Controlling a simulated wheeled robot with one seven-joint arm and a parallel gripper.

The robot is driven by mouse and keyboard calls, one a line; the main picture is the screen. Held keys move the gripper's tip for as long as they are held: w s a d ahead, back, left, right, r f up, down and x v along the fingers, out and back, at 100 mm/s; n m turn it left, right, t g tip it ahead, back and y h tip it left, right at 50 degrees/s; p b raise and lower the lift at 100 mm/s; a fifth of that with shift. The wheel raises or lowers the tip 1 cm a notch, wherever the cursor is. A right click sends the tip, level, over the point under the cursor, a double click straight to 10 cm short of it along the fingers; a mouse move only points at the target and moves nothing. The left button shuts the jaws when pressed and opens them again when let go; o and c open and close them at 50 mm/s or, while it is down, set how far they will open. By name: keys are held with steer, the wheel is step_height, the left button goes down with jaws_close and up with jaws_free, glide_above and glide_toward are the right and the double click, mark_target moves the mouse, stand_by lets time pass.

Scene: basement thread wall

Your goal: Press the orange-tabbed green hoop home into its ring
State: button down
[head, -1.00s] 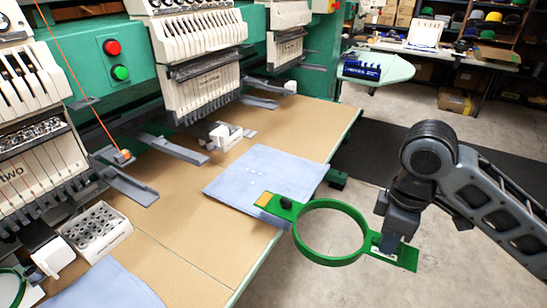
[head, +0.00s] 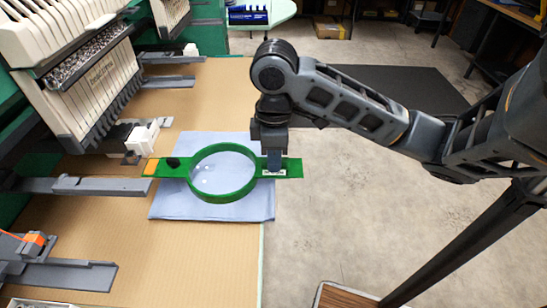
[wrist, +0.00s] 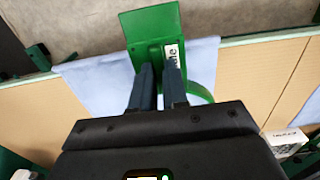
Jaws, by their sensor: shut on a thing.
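The green hoop (head: 252,187) has an orange tab (head: 151,167) at its left end and a black knob beside it. My gripper (head: 273,170) is shut on the flat green tab at the hoop's right end. In the wrist view my gripper's fingers (wrist: 160,68) pinch that green tab (wrist: 152,35), next to a white label. The hoop appears over the folded blue cloth (head: 212,212); I cannot tell whether it touches it. The cloth shows through the hoop. No separate ring can be made out; it may be hidden.
Embroidery heads (head: 85,75) stand at the left. Grey bracket arms (head: 85,186) reach over the tan table (head: 200,265), one close to the orange tab. A small white block (head: 141,136) sits behind the hoop. Open floor (head: 340,225) lies to the right.

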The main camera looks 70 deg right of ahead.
steer(key=shift+w+d+f, duration=0.3)
steer(key=shift+w+d, duration=0.25)
steer(key=shift+w, duration=0.1)
steer(key=shift+w+d+f, duration=0.25)
steer(key=shift+w+d, duration=0.35)
steer(key=shift+w+d+f, duration=0.3)
steer(key=shift+w+d, duration=0.25)
steer(key=shift+w, duration=0.1)
steer(key=shift+w+d+f+b, duration=0.2)
steer(key=shift+w+f+b, duration=0.05)
steer(key=shift+f+b, duration=0.15)
steer(key=shift+w+d+f+b, duration=0.2)
steer(key=shift+f+b, duration=0.05)
steer(key=shift+f, duration=0.15)
steer(key=shift+s+f, duration=0.1)
steer(key=shift+s, duration=0.05)
steer(key=shift+f+b, duration=1.3)
stand_by(1.1)
stand_by(0.3)
steer(key=c, duration=1.1)
jaws_free()
steer(key=shift+o, duration=0.2)
steer(key=shift+r, duration=0.1)
step_height(320, 180, up, 8)
steer(key=p, duration=0.1)
